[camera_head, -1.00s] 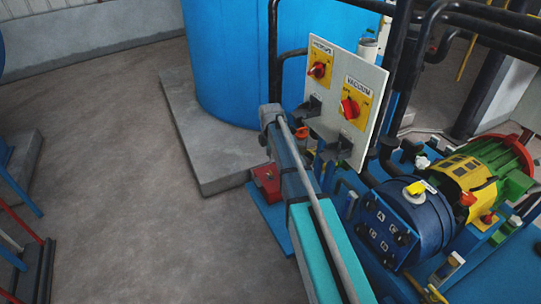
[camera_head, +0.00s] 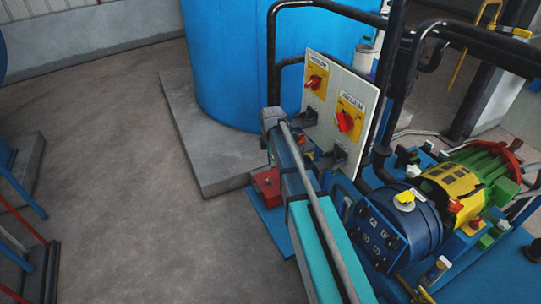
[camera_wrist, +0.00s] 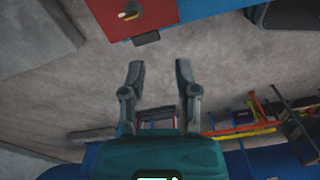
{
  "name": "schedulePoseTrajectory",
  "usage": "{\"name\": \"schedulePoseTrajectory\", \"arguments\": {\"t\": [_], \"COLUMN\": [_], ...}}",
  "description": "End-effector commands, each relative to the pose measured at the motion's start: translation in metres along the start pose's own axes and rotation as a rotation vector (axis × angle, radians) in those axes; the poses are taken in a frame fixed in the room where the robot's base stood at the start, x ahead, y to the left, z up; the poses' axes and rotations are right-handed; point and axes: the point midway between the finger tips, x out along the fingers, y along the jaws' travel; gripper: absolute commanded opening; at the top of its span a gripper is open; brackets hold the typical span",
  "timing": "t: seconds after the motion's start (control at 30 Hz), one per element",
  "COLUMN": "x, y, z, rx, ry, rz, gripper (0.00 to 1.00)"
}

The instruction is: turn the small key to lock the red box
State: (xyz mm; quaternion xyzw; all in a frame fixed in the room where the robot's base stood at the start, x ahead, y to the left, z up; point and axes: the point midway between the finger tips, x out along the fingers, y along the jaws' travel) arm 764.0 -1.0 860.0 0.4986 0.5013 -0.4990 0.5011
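The red box (camera_head: 265,182) sits low on a blue base plate (camera_head: 270,222), just left of my arm in the head view. In the wrist view the red box (camera_wrist: 160,14) is cut off by the top edge. A small pale-and-yellow piece on its face (camera_wrist: 130,12) may be the key; its turn position is too small to tell. My gripper (camera_wrist: 158,75) is open and empty, its two fingers spread below the box in the picture and apart from it. My arm hides part of the box's surroundings in the head view.
A white panel (camera_head: 326,120) with red rotary switches stands right of my arm. A big blue tank (camera_head: 230,65) on a concrete plinth (camera_head: 205,150) is behind. A blue, yellow and green motor pump (camera_head: 450,185) is at right.

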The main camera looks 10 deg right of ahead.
Motion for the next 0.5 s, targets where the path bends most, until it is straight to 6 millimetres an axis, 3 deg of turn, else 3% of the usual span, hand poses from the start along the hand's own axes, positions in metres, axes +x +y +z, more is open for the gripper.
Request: {"name": "schedulePoseTrajectory", "arguments": {"t": [0.5], "x": [-0.013], "y": [-0.052], "z": [-0.001], "rx": [0.34], "ry": [0.0], "rz": [0.0], "gripper": [0.4]}}
